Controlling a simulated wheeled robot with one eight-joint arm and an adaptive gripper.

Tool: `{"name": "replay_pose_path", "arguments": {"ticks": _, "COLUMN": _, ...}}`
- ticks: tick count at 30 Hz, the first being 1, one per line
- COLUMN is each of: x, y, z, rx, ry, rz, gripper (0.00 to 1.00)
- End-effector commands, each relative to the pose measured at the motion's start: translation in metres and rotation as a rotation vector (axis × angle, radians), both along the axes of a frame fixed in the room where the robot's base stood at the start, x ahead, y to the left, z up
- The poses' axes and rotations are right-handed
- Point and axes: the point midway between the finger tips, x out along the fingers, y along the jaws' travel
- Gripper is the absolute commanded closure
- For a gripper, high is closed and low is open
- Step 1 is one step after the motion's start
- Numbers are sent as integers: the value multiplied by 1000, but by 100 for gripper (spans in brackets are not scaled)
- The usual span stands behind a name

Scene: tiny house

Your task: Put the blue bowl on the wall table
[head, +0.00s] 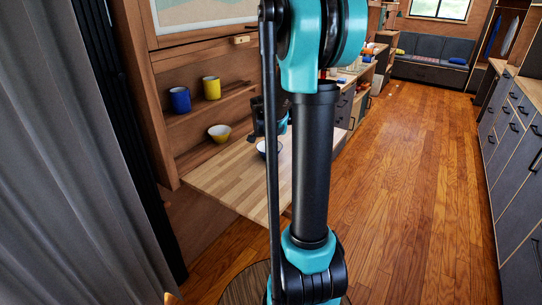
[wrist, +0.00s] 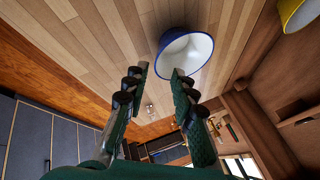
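The blue bowl (wrist: 187,52), blue outside and white inside, appears to rest on the light wooden wall table (wrist: 95,45) in the wrist view. In the head view the bowl (head: 268,148) is on the table (head: 228,180), partly hidden by my arm. My gripper (wrist: 160,71) is open, its two fingers apart with nothing between them. The bowl lies just beyond the fingertips, closer to the right one, which overlaps its lower edge in the picture. I cannot tell whether they touch. In the head view my gripper is mostly hidden behind my arm.
A yellow bowl (head: 219,133) sits on the lower wall shelf, and a blue mug (head: 180,99) and a yellow mug (head: 211,88) sit on the shelf above. A grey curtain (head: 75,170) hangs at left. Wooden floor (head: 410,180) is free up to the right-hand cabinets (head: 518,140).

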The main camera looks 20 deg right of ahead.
Motion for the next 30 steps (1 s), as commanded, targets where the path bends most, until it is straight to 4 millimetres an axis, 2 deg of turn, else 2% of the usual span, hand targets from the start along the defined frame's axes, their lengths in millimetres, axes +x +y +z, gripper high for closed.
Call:
{"name": "replay_pose_path", "arguments": {"ticks": 2, "x": -14, "y": 7, "z": 0, "rx": -13, "ry": 17, "rz": 48, "gripper": 74}}
{"name": "replay_pose_path", "arguments": {"ticks": 5, "x": -47, "y": 22, "z": -2, "rx": -51, "ry": 65, "rz": 180, "gripper": 74}}
{"name": "replay_pose_path", "arguments": {"ticks": 12, "x": -166, "y": 74, "z": -25, "rx": -186, "ry": 202, "rz": 693, "gripper": 74}}
{"name": "replay_pose_path", "arguments": {"ticks": 15, "x": -213, "y": 91, "z": -40, "rx": -241, "ry": 240, "rz": 903, "gripper": 74}}
{"name": "replay_pose_path", "arguments": {"ticks": 18, "x": -250, "y": 104, "z": -53, "rx": -287, "ry": 264, "rz": 1075, "gripper": 74}}
{"name": "replay_pose_path", "arguments": {"ticks": 21, "x": -274, "y": 112, "z": -64, "rx": -319, "ry": 275, "rz": 1196, "gripper": 74}}
{"name": "replay_pose_path", "arguments": {"ticks": 24, "x": -287, "y": 116, "z": -69, "rx": -339, "ry": 281, "rz": 1264, "gripper": 74}}
{"name": "replay_pose_path", "arguments": {"ticks": 30, "x": -291, "y": 118, "z": -71, "rx": -345, "ry": 283, "rz": 1289, "gripper": 74}}
